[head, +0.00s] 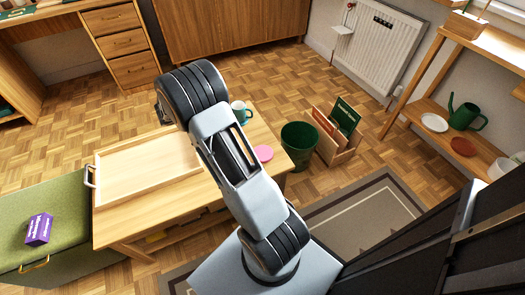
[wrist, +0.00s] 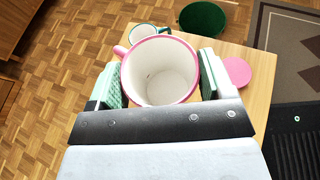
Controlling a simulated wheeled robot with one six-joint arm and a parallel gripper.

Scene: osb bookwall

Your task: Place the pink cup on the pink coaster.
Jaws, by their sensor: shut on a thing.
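The pink cup (wrist: 160,72) is white inside with a pink rim and handle. In the wrist view it sits upright between the two green-padded fingers of my gripper (wrist: 160,85), which is shut on it. The pink coaster (wrist: 236,71) lies flat on the table to the right of the gripper, apart from the cup. The coaster also shows in the head view (head: 264,153), bare, just right of my arm. My arm hides the cup and the gripper's fingers in the head view.
A teal-and-white mug (head: 240,112) stands on the wooden table (head: 118,222) near its far edge, behind the pink cup in the wrist view. A wooden tray (head: 135,168) fills the table's left part. A green bin (head: 299,143) stands on the floor beyond the table's right end.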

